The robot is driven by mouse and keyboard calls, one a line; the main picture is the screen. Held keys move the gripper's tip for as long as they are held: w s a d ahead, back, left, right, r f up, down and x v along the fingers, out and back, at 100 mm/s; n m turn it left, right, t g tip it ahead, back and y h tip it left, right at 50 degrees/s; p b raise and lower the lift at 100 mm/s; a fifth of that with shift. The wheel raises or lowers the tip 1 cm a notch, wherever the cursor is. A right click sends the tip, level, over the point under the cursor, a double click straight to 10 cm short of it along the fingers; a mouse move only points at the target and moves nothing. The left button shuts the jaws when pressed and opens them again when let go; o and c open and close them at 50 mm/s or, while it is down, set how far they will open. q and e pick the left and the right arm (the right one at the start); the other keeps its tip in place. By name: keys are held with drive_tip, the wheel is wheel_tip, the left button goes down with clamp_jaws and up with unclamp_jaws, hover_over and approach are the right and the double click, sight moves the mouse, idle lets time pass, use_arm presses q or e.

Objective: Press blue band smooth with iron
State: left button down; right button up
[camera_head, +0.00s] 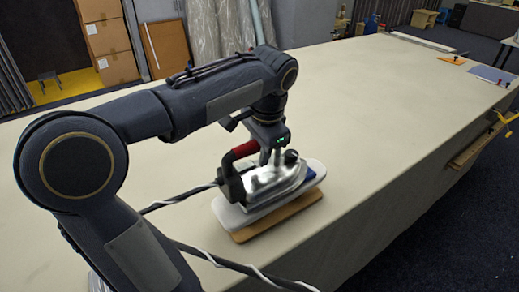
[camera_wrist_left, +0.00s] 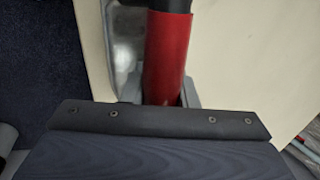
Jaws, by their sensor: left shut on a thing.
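The iron (camera_head: 272,182) has a shiny metal body and a red handle (camera_head: 243,150). It rests over a small light-topped pressing board (camera_head: 230,213) with a wooden base (camera_head: 275,218), near the table's front edge. My left gripper (camera_head: 268,155) is shut on the iron's handle, which also shows as a red bar in the left wrist view (camera_wrist_left: 167,55). A bit of the blue band (camera_head: 311,173) shows on the board at the iron's right end; the rest is hidden under the iron. My right gripper is not in view.
The cream cloth table (camera_head: 390,110) is wide and clear around the board. A black and white cord (camera_head: 225,264) runs along the near left. Orange (camera_head: 453,60) and grey-blue (camera_head: 492,74) flat pieces lie at the far right end.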

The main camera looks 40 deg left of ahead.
use_arm(q)
drive_tip(key=shift+f+b, duration=0.35)
drive_tip(key=shift+f, duration=0.1)
drive_tip(key=shift+d+f, duration=0.1)
drive_tip(key=shift+f, duration=0.15)
idle(1.9)
drive_tip(key=shift+r+p, duration=0.75)
drive_tip(key=shift+r, duration=0.1)
wheel_tip(320, 180, up, 6)
drive_tip(key=p, duration=0.5)
drive_tip(key=shift+f, duration=0.1)
wheel_tip(320, 180, up, 6)
drive_tip(key=p, duration=0.6)
